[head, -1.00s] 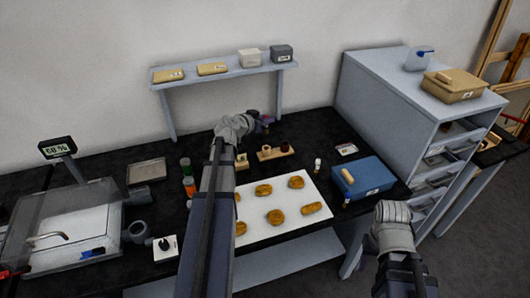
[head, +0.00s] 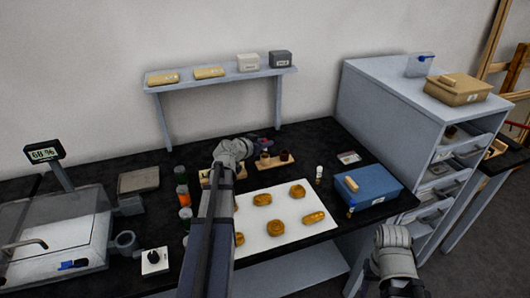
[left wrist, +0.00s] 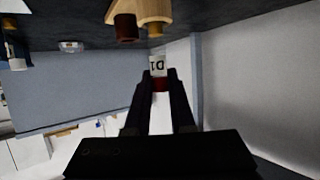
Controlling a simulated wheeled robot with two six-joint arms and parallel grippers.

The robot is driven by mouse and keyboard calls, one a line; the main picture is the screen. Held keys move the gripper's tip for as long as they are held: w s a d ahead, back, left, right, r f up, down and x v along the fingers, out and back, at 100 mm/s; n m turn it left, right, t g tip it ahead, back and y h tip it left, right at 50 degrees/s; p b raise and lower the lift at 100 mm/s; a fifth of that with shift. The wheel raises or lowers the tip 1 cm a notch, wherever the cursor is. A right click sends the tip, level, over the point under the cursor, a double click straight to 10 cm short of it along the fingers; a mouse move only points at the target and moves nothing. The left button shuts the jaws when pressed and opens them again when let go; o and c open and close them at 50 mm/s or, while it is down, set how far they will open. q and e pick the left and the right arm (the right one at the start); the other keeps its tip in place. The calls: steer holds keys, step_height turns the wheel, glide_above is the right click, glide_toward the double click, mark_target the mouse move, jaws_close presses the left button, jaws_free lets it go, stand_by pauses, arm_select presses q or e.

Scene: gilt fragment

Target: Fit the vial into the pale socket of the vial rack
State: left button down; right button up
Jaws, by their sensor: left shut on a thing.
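My left gripper (head: 258,143) is shut on the vial, above and behind the wooden vial rack (head: 274,164). In the left wrist view the fingertips (left wrist: 160,80) grip the vial (left wrist: 157,66), which has a white label and a red end. The vial is small and partly hidden by my gripper in the head view. The rack's dark socket (head: 285,155) stands at its right, and another socket (head: 265,158) at its left. The left wrist view shows a dark red socket (left wrist: 125,27) beside a pale one (left wrist: 155,28). The vial is apart from both.
Another wooden block (head: 208,179) is partly hidden by my left arm. A white board (head: 255,240) with several brown pieces lies in front. A small white-capped bottle (head: 319,173) and a blue box (head: 368,185) stand right. A wall shelf (head: 222,78) is behind.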

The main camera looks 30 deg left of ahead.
arm_select(q)
steer(key=shift+f+b, duration=0.8)
steer(key=shift+f, duration=0.5)
steer(key=shift+f, duration=0.2)
steer(key=c, duration=0.8)
jaws_free()
steer(key=shift+o, duration=0.2)
steer(key=shift+r, duration=0.15)
steer(key=shift+s+r, duration=0.2)
steer(key=shift+r, duration=0.05)
steer(key=p+v, duration=0.4)
steer(key=v, duration=0.7)
steer(key=shift+s+p, duration=0.3)
